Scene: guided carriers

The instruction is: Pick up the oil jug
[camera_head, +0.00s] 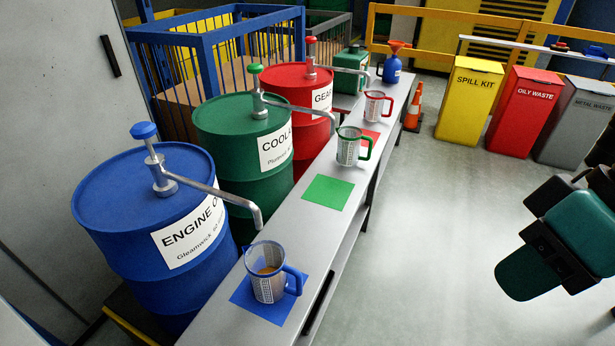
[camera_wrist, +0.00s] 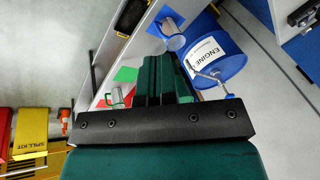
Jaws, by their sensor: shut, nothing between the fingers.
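The oil jug (camera_head: 268,285) is a clear measuring jug with a blue rim and handle and some brown liquid inside. It stands upright on a blue mat (camera_head: 245,303) at the near end of the bench, beside the spout of the blue ENGINE OIL drum (camera_head: 125,245). The wrist view also shows the jug (camera_wrist: 173,30) near the top. My gripper (camera_wrist: 166,62), with dark green fingers, is shut and empty in the wrist view, apart from the jug. In the head view my arm's end is at the right, over the floor, well away from the jug.
On the narrow bench (camera_head: 305,243) stand a green-handled jug (camera_head: 348,150), beyond the green mat (camera_head: 328,192), and a red-handled jug (camera_head: 374,106). Green (camera_head: 230,120) and red (camera_head: 285,90) drums line its left side, their pump spouts reaching over it.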

